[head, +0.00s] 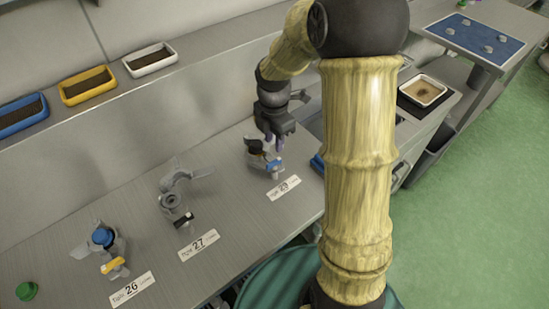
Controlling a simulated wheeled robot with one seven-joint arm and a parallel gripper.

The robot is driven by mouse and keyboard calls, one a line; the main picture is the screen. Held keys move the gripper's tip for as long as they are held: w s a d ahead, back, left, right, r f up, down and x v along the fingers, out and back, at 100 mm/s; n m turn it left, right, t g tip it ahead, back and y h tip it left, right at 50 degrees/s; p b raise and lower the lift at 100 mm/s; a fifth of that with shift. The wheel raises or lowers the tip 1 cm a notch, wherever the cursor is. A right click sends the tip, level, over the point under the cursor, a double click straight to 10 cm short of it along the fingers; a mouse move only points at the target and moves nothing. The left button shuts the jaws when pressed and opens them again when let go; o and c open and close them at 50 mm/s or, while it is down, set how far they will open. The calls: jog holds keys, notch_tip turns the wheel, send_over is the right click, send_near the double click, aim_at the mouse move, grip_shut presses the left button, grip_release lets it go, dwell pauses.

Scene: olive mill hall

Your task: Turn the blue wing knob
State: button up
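The blue wing knob (274,165) is a small blue piece on the front of the grey metal fitting (257,157) behind the label "29". My gripper (275,142) points down just above and behind this fitting, close to the knob. I cannot tell whether it touches the fitting or how far apart its fingers are. The fitting also has a dark part on top, partly beside my gripper.
Two similar fittings stand to the left: one with a black knob (183,220) at label "27", one with a yellow knob (113,267) and blue cap (102,237) at "26". A green cap (26,291) lies far left. My arm hides the bench's right part.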

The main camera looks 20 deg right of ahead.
aim_at(274, 161)
notch_tip(274, 161, down, 9)
dwell(0.3)
grip_shut()
